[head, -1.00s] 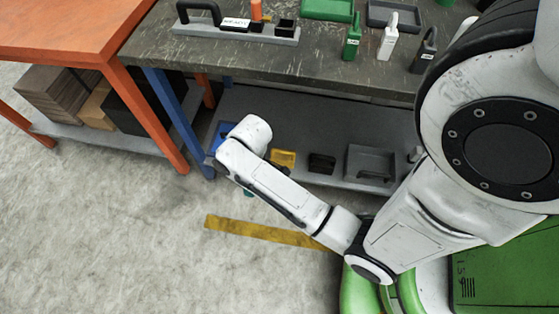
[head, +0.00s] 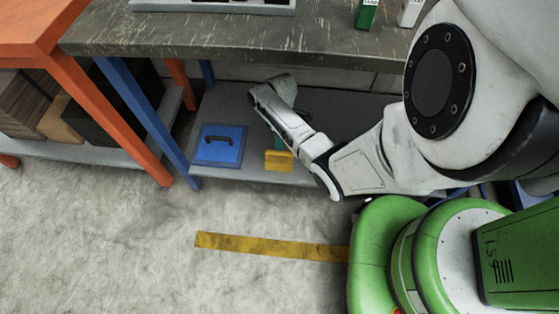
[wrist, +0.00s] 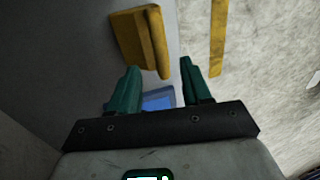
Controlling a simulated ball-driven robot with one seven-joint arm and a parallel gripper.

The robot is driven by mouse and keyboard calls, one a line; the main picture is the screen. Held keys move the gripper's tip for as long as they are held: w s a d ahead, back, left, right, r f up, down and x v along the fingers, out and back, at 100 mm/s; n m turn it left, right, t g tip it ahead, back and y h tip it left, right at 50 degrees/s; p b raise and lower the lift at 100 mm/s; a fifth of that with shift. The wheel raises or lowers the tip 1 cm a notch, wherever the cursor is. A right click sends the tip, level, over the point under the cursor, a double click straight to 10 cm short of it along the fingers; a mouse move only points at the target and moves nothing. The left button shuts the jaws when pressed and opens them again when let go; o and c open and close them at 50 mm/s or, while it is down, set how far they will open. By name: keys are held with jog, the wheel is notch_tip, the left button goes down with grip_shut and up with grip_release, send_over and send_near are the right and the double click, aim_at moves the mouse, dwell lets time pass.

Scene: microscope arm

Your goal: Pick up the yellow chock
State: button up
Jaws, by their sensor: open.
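The yellow chock (head: 279,160) sits on the grey lower shelf under the workbench, near the shelf's front edge. In the wrist view the yellow chock (wrist: 140,42) lies beyond the fingertips, at upper centre-left, and its lower right end comes near the space between the fingers. My gripper (wrist: 158,66) is open, with two teal fingers apart and nothing held between them. In the head view a little teal of the gripper (head: 279,143) shows just above the chock, with the rest hidden by my arm. I cannot tell whether they touch.
A blue lidded thing with a dark handle (head: 220,143) stands left of the chock on the lower shelf (head: 240,103). The bench top (head: 250,38) overhangs the shelf. An orange table leg (head: 120,122) and a blue leg (head: 150,120) stand left. Yellow tape (head: 270,247) marks open floor.

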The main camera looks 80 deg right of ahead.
aim_at(279, 153)
jog(key=f+b, duration=0.1)
jog(key=f, duration=0.1)
jog(key=a+f+b, duration=0.1)
jog(key=f, duration=0.2)
jog(key=f+b, duration=0.1)
jog(key=f, duration=0.1)
jog(key=shift+a+f+b, duration=0.3)
jog(key=shift+f, duration=0.05)
jog(key=shift+c, duration=0.4)
grip_shut()
jog(key=shift+w+d+r, duration=0.1)
dwell(0.6)
